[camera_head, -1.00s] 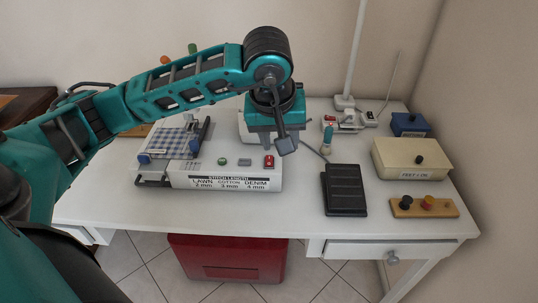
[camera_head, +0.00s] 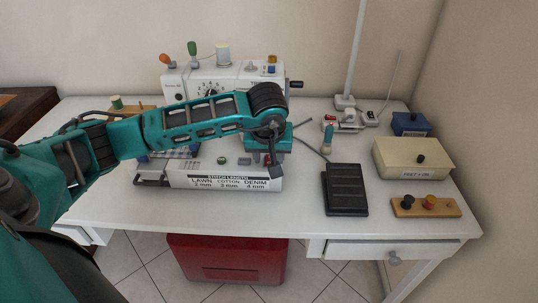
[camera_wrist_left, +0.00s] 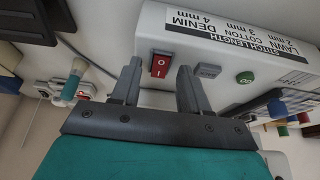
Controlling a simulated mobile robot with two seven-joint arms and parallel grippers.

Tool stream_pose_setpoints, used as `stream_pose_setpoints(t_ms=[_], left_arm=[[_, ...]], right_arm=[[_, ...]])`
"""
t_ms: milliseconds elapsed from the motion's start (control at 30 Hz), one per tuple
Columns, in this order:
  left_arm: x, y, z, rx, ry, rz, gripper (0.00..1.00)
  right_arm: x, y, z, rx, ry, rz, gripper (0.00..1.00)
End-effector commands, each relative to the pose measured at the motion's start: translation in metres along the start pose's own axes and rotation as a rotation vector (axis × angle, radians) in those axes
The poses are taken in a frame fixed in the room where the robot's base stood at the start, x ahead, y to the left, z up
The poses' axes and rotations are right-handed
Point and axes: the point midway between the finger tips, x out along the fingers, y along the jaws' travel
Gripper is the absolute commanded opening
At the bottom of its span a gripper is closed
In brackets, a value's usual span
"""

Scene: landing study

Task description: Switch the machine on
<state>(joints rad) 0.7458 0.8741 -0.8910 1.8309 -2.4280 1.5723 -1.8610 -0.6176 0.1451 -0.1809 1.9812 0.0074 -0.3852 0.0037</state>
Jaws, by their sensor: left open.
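The white sewing machine (camera_head: 185,85) stands on the white table, its base (camera_head: 225,181) carrying a stitch length label (camera_head: 236,183). In the left wrist view its red rocker switch (camera_wrist_left: 160,65), marked O and I, sits on the base between my fingertips as seen. Which side of the switch is pressed I cannot tell. My left gripper (camera_head: 276,172) is open and empty, above the right end of the base, and hides most of the switch in the head view. It also shows in the left wrist view (camera_wrist_left: 160,76); contact is not clear. My right gripper is out of view.
A green button (camera_wrist_left: 244,78) and a grey button (camera_wrist_left: 208,70) sit beside the switch. A black foot pedal (camera_head: 345,190), a cream box (camera_head: 412,158), a wooden block with knobs (camera_head: 425,207) and a blue box (camera_head: 410,124) stand to the right. The table's front is clear.

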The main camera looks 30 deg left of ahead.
Motion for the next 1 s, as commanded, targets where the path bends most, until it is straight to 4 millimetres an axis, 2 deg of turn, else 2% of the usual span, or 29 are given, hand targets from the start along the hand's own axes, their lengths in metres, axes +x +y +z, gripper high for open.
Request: stream_pose_setpoints(t_ms=[300, 767, 1000], left_arm=[[0.0030, 0.0002, -0.0001, 0.000, 0.000, 0.001, 0.45], [0.0026, 0.0001, -0.0002, -0.001, 0.001, 0.001, 0.02], [0.0023, 0.0001, -0.0009, -0.001, -0.006, 0.000, 0.00]], right_arm=[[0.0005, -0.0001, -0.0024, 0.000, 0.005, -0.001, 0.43], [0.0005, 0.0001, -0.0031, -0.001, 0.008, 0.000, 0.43], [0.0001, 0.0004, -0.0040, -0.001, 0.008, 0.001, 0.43]])
